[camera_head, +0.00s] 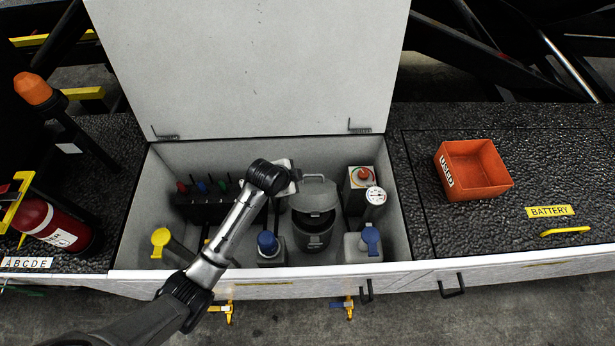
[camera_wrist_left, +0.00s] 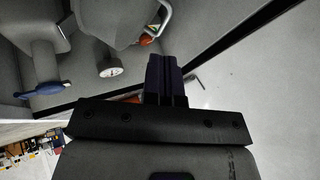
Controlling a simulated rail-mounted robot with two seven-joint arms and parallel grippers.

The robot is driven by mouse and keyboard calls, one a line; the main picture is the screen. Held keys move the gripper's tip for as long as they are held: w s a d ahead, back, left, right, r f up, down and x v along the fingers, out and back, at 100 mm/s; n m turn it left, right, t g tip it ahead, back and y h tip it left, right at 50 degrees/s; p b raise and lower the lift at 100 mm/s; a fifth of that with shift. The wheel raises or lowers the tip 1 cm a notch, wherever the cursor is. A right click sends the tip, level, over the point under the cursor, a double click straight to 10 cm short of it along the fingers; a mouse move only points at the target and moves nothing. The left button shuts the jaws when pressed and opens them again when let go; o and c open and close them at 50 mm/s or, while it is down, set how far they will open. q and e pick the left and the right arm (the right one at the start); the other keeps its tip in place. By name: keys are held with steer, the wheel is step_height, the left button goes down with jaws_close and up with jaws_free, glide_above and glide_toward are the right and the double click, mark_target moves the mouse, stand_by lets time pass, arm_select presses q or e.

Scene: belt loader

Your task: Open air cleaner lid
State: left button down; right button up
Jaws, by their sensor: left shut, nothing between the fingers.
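The air cleaner is a dark grey round canister (camera_head: 313,238) inside the open white compartment. Its grey lid (camera_head: 314,197) is tilted up toward the back, with a curved handle at its top and a dark gap below it. In the left wrist view the lid (camera_wrist_left: 105,18) and its pale handle (camera_wrist_left: 163,22) show at the top. My left gripper (camera_head: 295,176) is beside the lid's upper left edge, partly hidden by its own wrist in the head view. Its dark fingers (camera_wrist_left: 163,75) are closed and empty; I cannot tell whether they touch the lid. My right gripper is not in view.
The large compartment cover (camera_head: 250,65) stands open behind. A gauge (camera_head: 375,196), a blue-capped container (camera_head: 363,247), another blue cap (camera_head: 267,243) and a yellow cap (camera_head: 160,240) crowd the compartment. An orange bin (camera_head: 470,170) sits on the right deck.

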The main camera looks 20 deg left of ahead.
arm_select(q)
steer(key=b, duration=0.3)
glide_above(305, 185)
steer(key=f, duration=0.6)
steer(key=shift+s+a+f, duration=0.15)
steer(key=shift+s+a, duration=0.05)
steer(key=shift+s, duration=0.15)
steer(key=shift+x, duration=0.85)
